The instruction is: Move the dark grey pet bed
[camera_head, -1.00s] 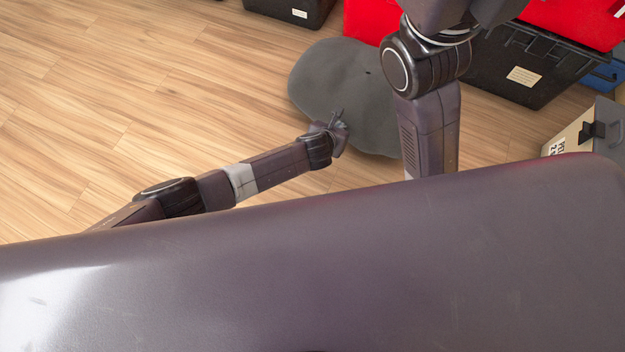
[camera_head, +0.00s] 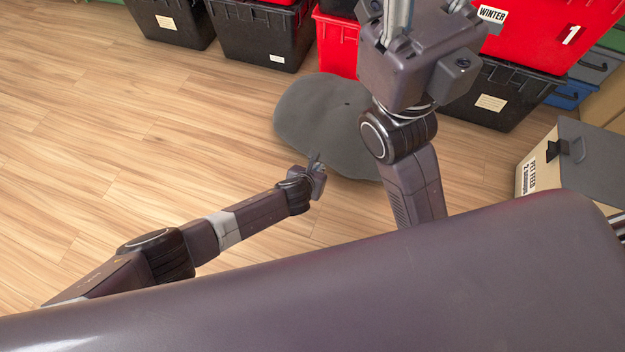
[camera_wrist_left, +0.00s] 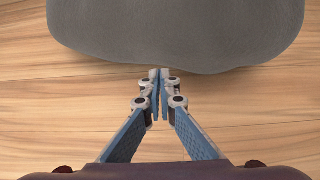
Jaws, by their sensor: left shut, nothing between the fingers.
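The dark grey pet bed (camera_head: 325,115) is a flat rounded cushion lying on the wooden floor in the middle of the head view. My right arm hides part of its right side. In the left wrist view the bed (camera_wrist_left: 180,35) fills the top. My left gripper (camera_head: 316,162) is at the bed's near edge in the head view. In the left wrist view the left gripper (camera_wrist_left: 159,75) is shut and empty, its fingertips at the bed's edge; I cannot tell whether they touch it. My right arm rises past the bed's right side, and its fingertips are out of view.
Black totes (camera_head: 265,38) and a red tote (camera_head: 337,42) stand behind the bed. A red tote marked WINTER (camera_head: 540,40) sits on a black tote (camera_head: 500,95). A pet feed box (camera_head: 540,165) stands at right. The floor (camera_head: 150,130) at left is clear.

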